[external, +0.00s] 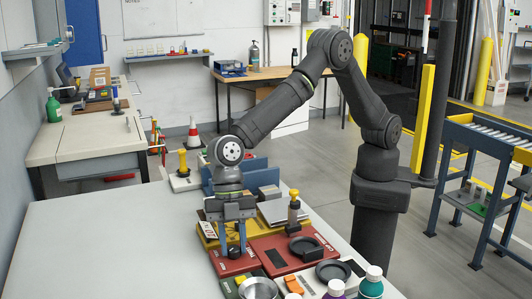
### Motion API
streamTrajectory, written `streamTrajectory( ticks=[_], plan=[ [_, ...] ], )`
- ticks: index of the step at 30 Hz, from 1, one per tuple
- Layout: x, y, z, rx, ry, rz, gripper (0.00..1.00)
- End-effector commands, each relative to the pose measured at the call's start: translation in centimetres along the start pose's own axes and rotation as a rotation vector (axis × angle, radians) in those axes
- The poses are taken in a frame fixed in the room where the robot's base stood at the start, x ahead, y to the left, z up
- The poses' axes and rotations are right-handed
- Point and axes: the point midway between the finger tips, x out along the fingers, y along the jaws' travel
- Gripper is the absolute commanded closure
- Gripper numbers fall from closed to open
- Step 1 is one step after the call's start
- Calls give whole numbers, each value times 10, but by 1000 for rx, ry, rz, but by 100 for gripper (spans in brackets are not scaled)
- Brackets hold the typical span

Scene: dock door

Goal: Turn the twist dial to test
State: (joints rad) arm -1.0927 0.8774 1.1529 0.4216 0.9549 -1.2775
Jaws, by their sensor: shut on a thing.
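My gripper (234,245) points straight down over the panels on the grey table. Its fingers are closed around a small dark knob (234,253), which looks like the twist dial, on a dark red panel (222,268). The fingers hide most of the knob. Its pointer and the test mark are too small or covered to read, so I cannot tell which way it is turned.
A red panel with a round black part (305,246) lies right of my gripper. A yellow-topped post (294,206) stands behind it. A grey bowl (258,289) and a teal bottle (371,284) are at the front. The table's left side (100,245) is clear.

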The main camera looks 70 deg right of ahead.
Motion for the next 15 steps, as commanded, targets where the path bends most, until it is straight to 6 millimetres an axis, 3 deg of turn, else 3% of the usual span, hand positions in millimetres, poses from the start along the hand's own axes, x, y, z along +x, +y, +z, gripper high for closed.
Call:
streamTrajectory(
  ticks=[15],
  plan=[
    [0, -3, -2, 443, 1, 186, 94]
  ],
)
